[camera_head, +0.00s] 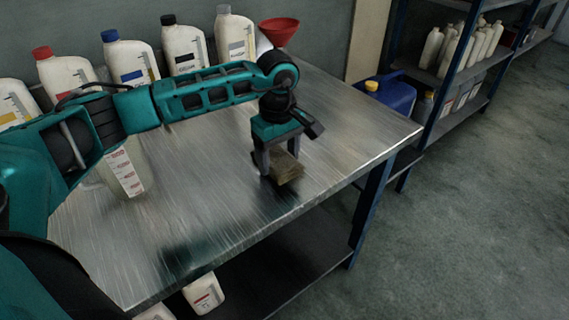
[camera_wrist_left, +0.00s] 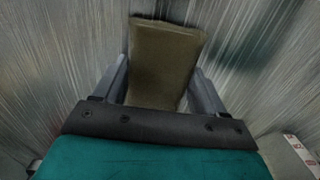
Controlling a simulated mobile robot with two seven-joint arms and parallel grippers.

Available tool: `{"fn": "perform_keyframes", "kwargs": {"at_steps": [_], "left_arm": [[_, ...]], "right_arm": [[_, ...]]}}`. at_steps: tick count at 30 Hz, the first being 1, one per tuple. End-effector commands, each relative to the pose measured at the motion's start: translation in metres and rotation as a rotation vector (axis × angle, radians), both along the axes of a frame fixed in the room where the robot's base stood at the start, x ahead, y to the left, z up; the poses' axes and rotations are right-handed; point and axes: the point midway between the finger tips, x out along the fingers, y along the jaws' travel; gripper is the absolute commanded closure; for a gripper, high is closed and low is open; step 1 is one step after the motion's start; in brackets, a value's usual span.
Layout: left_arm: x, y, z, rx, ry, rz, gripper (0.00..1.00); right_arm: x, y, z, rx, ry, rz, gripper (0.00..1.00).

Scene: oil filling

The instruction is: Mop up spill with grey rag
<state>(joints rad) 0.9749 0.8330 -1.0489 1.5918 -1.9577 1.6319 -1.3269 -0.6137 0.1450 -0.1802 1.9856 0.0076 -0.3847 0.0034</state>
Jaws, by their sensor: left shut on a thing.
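My left gripper (camera_head: 276,170) points down over the metal table (camera_head: 330,110) near its front edge. It is shut on the rag (camera_head: 287,168), a folded grey-brown block low at the table surface. In the left wrist view the rag (camera_wrist_left: 163,62) sits between the two fingers of the gripper (camera_wrist_left: 155,85). Whether the rag touches the table is hard to tell. A dark patch (camera_head: 180,262), which may be the spill or a shadow, lies on the table's front part. My right gripper is not in view.
Several white bottles with coloured caps (camera_head: 130,62) line the table's back edge by the wall. A red funnel (camera_head: 279,31) stands at the back. A blue canister (camera_head: 388,95) is right of the table. The table's right part is clear.

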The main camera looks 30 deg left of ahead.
Motion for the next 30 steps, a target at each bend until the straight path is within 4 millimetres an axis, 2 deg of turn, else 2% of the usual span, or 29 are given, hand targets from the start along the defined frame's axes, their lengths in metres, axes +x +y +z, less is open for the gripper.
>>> {"fn": "perform_keyframes", "kwargs": {"at_steps": [3,12,17,20,30], "left_arm": [[0.008,0.02,-0.003,0.001,-0.002,0.005,0.53],[0.025,0.062,-0.002,0.002,-0.001,0.003,0.53],[0.028,0.07,0.0,0.0,0.0,0.0,0.53],[0.028,0.064,0.001,-0.001,0.0,-0.003,0.53],[0.028,0.009,0.001,-0.002,0.001,-0.006,0.53]], "right_arm": [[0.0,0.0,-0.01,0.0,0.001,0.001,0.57],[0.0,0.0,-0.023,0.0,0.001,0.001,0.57],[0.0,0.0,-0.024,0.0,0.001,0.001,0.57],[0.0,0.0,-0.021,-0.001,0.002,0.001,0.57],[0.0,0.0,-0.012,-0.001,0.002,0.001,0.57]]}}
